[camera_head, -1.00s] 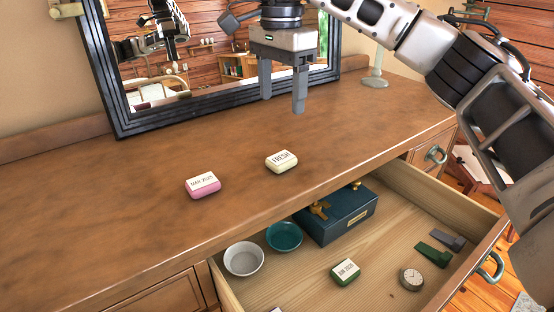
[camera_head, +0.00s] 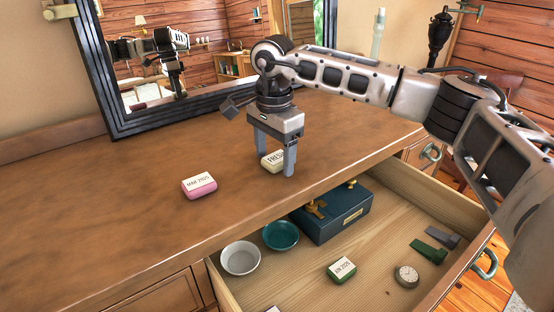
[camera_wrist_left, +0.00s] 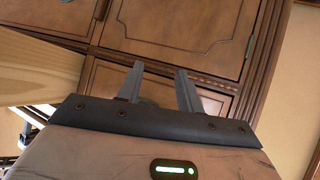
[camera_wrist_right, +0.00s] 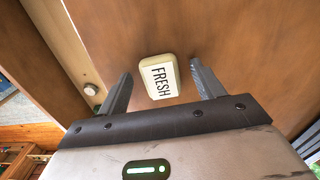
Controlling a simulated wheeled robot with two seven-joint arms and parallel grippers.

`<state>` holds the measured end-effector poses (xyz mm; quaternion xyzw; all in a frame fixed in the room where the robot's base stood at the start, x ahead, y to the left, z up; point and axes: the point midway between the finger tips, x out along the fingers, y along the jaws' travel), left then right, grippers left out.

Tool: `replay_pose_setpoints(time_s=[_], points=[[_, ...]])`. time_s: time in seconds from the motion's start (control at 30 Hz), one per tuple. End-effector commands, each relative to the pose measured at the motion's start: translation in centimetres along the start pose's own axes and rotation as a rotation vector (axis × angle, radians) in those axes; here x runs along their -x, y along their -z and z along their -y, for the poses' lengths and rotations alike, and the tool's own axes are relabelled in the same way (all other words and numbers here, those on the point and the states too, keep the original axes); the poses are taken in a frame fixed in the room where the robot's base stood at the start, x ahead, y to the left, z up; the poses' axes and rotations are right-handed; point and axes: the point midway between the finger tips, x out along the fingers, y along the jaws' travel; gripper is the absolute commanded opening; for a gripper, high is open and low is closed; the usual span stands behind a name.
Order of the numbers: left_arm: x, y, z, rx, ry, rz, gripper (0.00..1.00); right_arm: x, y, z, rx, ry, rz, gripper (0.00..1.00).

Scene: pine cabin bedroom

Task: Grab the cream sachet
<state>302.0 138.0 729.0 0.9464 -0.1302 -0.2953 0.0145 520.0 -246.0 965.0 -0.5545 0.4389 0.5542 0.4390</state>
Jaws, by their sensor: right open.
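The cream sachet (camera_head: 267,160), labelled FRESH, lies on the dresser top near the mirror. In the head view it is partly hidden by my right gripper (camera_head: 274,160). In the right wrist view the cream sachet (camera_wrist_right: 159,77) shows beyond and between the two spread fingers of the right gripper (camera_wrist_right: 160,90). The right gripper is open and points down at the sachet, with nothing held. My left gripper (camera_wrist_left: 159,85) shows only in its own wrist view. Its fingers are apart and empty, facing the dresser's wooden front.
A pink sachet (camera_head: 199,186) lies left of the cream one. The open drawer (camera_head: 405,215) holds a green sachet (camera_head: 341,270), a blue box (camera_head: 340,215), a white bowl (camera_head: 240,258), a teal bowl (camera_head: 281,236) and a round clock (camera_head: 406,276). The framed mirror (camera_head: 200,75) stands behind.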

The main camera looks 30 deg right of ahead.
Motion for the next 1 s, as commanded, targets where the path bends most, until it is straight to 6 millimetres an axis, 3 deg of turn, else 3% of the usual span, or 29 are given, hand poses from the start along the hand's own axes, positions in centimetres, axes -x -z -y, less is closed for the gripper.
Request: replay_pose_setpoints(time_s=[0.2,0.37,0.77,1.0], points=[[-0.1,0.1,0.0,-0.001,0.0,-0.003,0.36,-0.1,0.0,0.0,0.0,0.0,0.0,0.65],[-0.1,0.2,0.1,-0.001,0.0,-0.005,0.36,-0.1,0.0,0.0,0.0,0.0,0.0,0.2],[-0.1,0.2,0.0,0.0,0.0,-0.004,0.36,0.3,0.0,0.0,0.0,0.001,0.001,0.19],[-0.1,0.2,0.0,0.0,-0.001,-0.005,0.36,3.0,0.0,0.1,0.001,0.003,0.001,0.19]])
